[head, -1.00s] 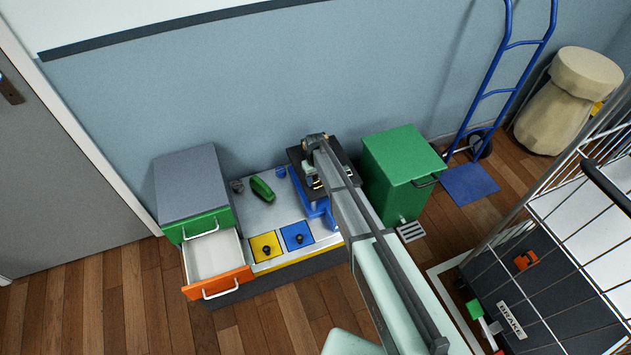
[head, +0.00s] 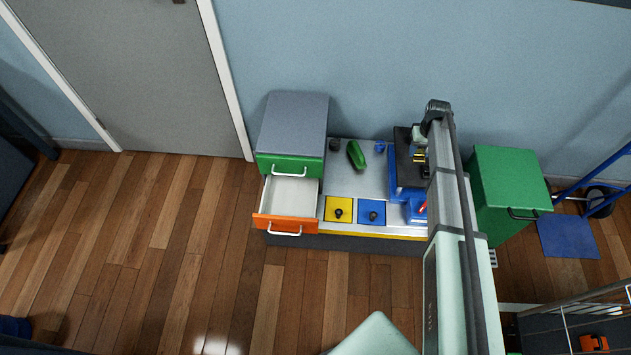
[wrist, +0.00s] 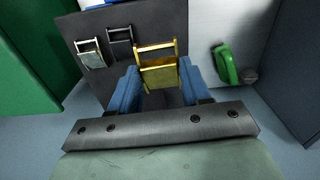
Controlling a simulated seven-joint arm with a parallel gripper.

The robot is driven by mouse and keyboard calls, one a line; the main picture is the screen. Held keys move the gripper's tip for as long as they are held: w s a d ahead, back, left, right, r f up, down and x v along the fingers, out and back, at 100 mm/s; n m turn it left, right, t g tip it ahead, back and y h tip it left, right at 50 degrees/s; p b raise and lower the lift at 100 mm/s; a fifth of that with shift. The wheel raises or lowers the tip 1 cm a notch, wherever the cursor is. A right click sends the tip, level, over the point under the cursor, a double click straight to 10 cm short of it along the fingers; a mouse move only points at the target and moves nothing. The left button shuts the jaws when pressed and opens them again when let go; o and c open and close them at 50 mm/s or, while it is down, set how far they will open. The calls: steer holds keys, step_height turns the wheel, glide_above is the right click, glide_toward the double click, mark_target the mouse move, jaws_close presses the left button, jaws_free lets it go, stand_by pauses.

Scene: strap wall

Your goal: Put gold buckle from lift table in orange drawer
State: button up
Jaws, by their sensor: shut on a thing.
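The gold buckle (wrist: 158,72) sits between the blue fingertips of my gripper (wrist: 160,88) in the wrist view, and my gripper is shut on it. In the head view the gold buckle (head: 420,155) shows small beside my arm, over the dark top of the blue lift table (head: 405,193). I cannot tell whether it still touches that top. The orange drawer (head: 284,224) is pulled open at the left, below the green drawer (head: 289,165), which is shut. The orange drawer's white inside looks empty.
A silver buckle (wrist: 91,54) and a dark buckle (wrist: 121,42) lie on the lift table's top. A green object (head: 356,155) lies on the bench between cabinet and lift table. Yellow (head: 338,209) and blue (head: 371,212) knobbed panels are in front. A green bin (head: 504,194) stands right.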

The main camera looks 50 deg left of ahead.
steer(key=s+d+r+m, duration=0.35)
steer(key=d+r, duration=0.35)
steer(key=d, duration=0.6)
steer(key=s+d+r+m, duration=0.2)
steer(key=s+d+r, duration=0.3)
steer(key=d, duration=0.9)
steer(key=s+d+r+m, duration=0.25)
steer(key=d+r, duration=0.55)
steer(key=d, duration=0.5)
steer(key=n, duration=0.8)
glide_above(290, 213)
step_height(290, 213, down, 26)
steer(key=shift+m, duration=0.3)
step_height(290, 213, down, 18)
steer(key=shift+r, duration=0.1)
